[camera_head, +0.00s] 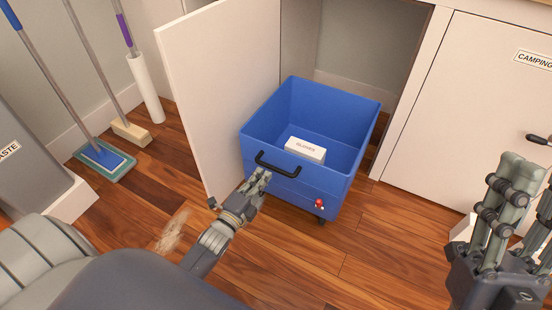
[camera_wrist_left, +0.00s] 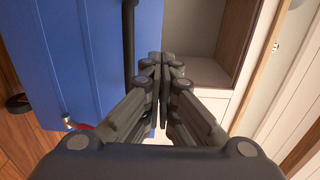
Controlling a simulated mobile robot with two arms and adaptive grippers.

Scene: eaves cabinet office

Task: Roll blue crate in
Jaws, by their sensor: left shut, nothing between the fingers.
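The blue crate (camera_head: 345,170) stands on the wood floor at the open cabinet bay (camera_head: 365,50), its far end at the opening. It holds a white box (camera_head: 305,149). A black handle (camera_head: 280,169) is on its near face, with a small red-and-white part (camera_head: 320,204) low on the right. My left gripper (camera_head: 260,174) is shut and empty, close to the handle's left end. In the left wrist view, the fingertips (camera_wrist_left: 160,58) are just beside the handle (camera_wrist_left: 129,45); contact is unclear. My right gripper (camera_head: 530,175) is at the right edge, fingers apart, partly cut off.
The open cabinet door (camera_head: 220,90) stands left of the crate. A closed door labelled CAMPING (camera_head: 460,110) is on the right. A mop (camera_head: 100,158), a broom (camera_head: 132,132) and a grey waste bin (camera_head: 30,150) stand at left. Floor before the crate is clear.

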